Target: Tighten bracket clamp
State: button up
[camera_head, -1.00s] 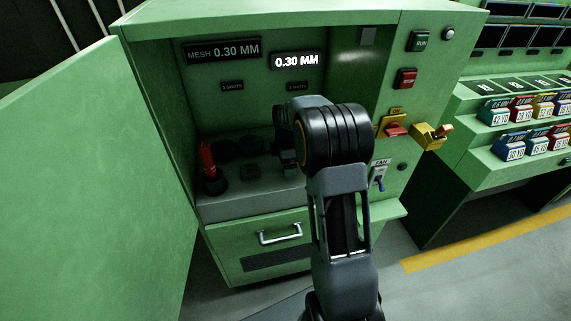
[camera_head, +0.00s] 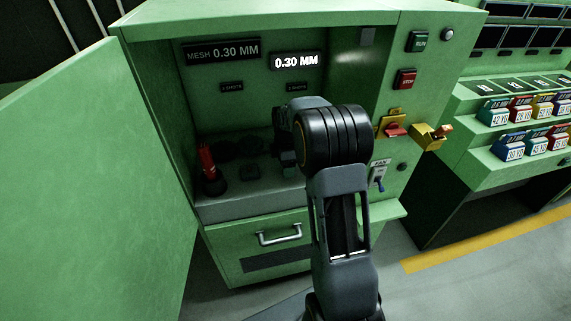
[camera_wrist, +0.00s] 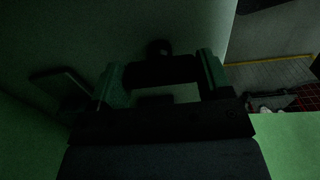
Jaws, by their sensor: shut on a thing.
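In the wrist view my gripper (camera_wrist: 160,72) has its two greenish fingers set wide apart, with a dark bar (camera_wrist: 160,72) spanning between them. It seems shut on this bar, which looks like part of the bracket clamp, but the picture is too dark to be sure. A small round dark knob (camera_wrist: 159,47) shows just beyond the bar. In the head view my arm reaches into the open green cabinet (camera_head: 250,20), and its elbow and forearm hide most of the gripper and what it holds.
A red handle (camera_head: 208,160) on a black base stands at the left of the cabinet shelf. The open door (camera_head: 100,180) fills the left side. A drawer (camera_head: 280,234) is below.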

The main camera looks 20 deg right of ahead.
jog(key=m+p, duration=0.1)
jog(key=m, duration=0.3)
jog(key=shift+r, duration=0.1)
jog(key=m+p, duration=0.1)
jog(key=m, duration=0.3)
jog(key=shift+m, duration=0.4)
jog(key=m, duration=0.4)
jog(key=shift+m+p, duration=0.45)
jog(key=shift+m, duration=1.95)
jog(key=o, duration=0.9)
jog(key=shift+o, duration=0.2)
